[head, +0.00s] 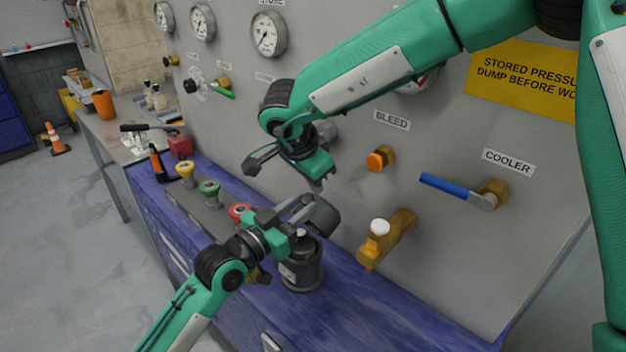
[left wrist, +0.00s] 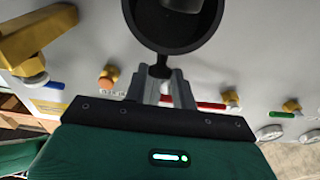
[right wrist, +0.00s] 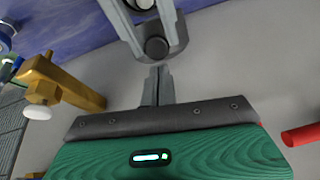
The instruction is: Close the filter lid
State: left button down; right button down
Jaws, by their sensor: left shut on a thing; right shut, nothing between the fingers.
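The filter is a dark canister (head: 302,270) with a pale label, standing on the blue bench. Its dark grey lid (head: 322,214) is raised and tilted above it. My left gripper (head: 304,204) is at the lid's edge. In the left wrist view, its fingers (left wrist: 162,82) are shut on a small dark tab of the cup-like lid (left wrist: 133,32), whose hollow side faces that camera. My right gripper (head: 318,186) is shut and empty, just above the lid. In the right wrist view, its fingertips (right wrist: 158,70) point at a round dark end (right wrist: 156,48) between grey bars.
A brass valve with a white cap (head: 380,228) juts from the panel right of the filter. Red (head: 240,210), green (head: 209,187) and yellow (head: 185,169) ringed fittings stand left.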

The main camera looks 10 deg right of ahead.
pick_arm(q)
jog(key=shift+d+f, duration=0.15)
jog(key=shift+f, duration=0.2)
pick_arm(e)
jog(key=shift+s+a+f, duration=0.35)
jog(key=shift+s+a, duration=0.1)
jog(key=shift+a, duration=0.2)
pick_arm(q)
jog(key=shift+s, duration=0.1)
pick_arm(e)
jog(key=shift+s+a, duration=0.1)
jog(key=shift+a, duration=0.05)
pick_arm(q)
jog(key=shift+r, duration=0.1)
jog(key=c, duration=1.3)
grip_release()
pick_arm(e)
jog(key=shift+f, duration=0.1)
pick_arm(q)
jog(key=shift+o, duration=0.7)
jog(key=shift+w, duration=0.2)
pick_arm(e)
jog(key=shift+w+d, duration=0.2)
jog(key=shift+w, duration=0.05)
pick_arm(q)
jog(key=shift+r, duration=0.1)
jog(key=shift+s, duration=0.1)
